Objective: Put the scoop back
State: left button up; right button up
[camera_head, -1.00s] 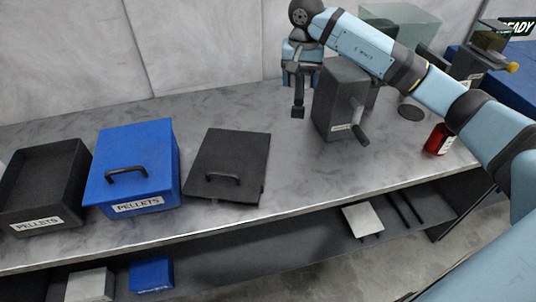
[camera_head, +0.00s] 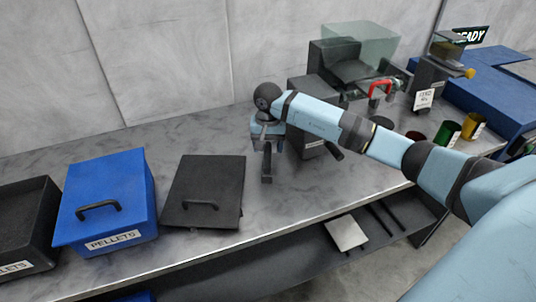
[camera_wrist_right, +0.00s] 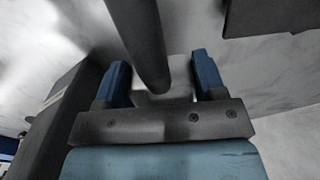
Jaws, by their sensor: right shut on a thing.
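My right gripper (camera_head: 266,143) is above the grey marble bench, just left of a dark box with a side handle. In the right wrist view the blue fingers (camera_wrist_right: 160,72) stand on either side of a dark rounded bar, which looks like the scoop's handle (camera_wrist_right: 145,45). In the head view a dark piece (camera_head: 266,168) hangs below the gripper; I cannot tell whether it is scoop or finger. The scoop's bowl is not clearly visible. My left gripper is out of view.
Red, green (camera_head: 447,133) and yellow cups stand at right. A machine (camera_head: 350,75) with a clear hopper is behind.

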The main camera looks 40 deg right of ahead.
notch_tip(320, 180, down, 4)
jog(key=shift+r, duration=0.15)
jog(key=shift+f, duration=0.2)
jog(key=o, duration=1)
jog(key=shift+c, duration=0.2)
